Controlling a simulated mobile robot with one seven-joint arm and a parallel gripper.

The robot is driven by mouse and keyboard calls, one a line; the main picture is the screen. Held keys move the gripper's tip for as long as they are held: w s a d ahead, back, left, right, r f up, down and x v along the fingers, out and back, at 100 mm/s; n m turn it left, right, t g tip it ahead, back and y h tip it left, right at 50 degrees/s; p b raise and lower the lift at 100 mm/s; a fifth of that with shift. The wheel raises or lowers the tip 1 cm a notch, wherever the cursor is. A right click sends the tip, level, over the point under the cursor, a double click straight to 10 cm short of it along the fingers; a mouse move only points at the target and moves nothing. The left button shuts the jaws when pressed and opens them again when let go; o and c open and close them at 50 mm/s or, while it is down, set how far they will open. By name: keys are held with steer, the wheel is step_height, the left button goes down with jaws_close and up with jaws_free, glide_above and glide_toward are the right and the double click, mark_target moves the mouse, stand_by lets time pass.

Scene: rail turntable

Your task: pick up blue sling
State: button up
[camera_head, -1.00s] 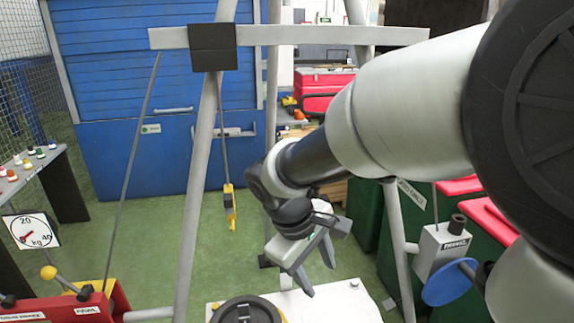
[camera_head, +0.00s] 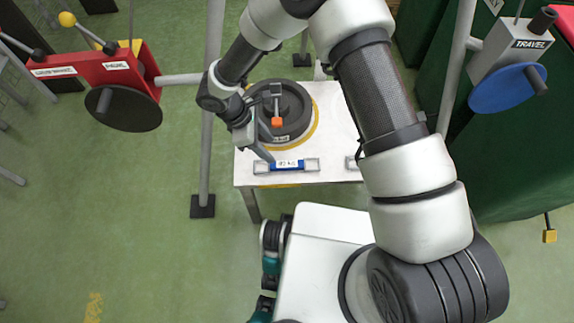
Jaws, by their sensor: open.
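The blue sling (camera_head: 283,165) lies flat near the front edge of the white-topped table (camera_head: 248,158). It has a blue middle with a white label and a grey loop at each end. My gripper (camera_head: 262,150) is over the left part of the table, just above and behind the sling's left half. Its jaws are open and empty; a fingertip points down towards the sling. I cannot tell how high it is above the table. Part of the gripper is hidden by its own wrist.
A round black weight (camera_head: 295,112) with an orange-tipped part stands on a yellow ring behind the sling. Another grey loop (camera_head: 351,162) shows beside my arm, which hides the rest. A grey post (camera_head: 207,160) rises left of the table. A red winch box with a dark disc (camera_head: 124,108) is at upper left, a blue handwheel (camera_head: 507,88) at upper right.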

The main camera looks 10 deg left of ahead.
steer(key=b, duration=0.1)
glide_above(287, 163)
steer(key=s+a, duration=0.2)
steer(key=a, duration=0.1)
steer(key=f, duration=0.7)
steer(key=shift+w+d, duration=0.15)
steer(key=shift+d, duration=0.05)
steer(key=shift+w+b+x, duration=0.25)
steer(key=shift+b+x, duration=0.15)
steer(key=shift+x, duration=0.95)
steer(key=shift+w+b+x, duration=0.2)
steer(key=shift+b+x, duration=0.15)
steer(key=shift+x, duration=1)
jaws_close()
step_height(287, 163, up, 10)
steer(key=p, duration=0.2)
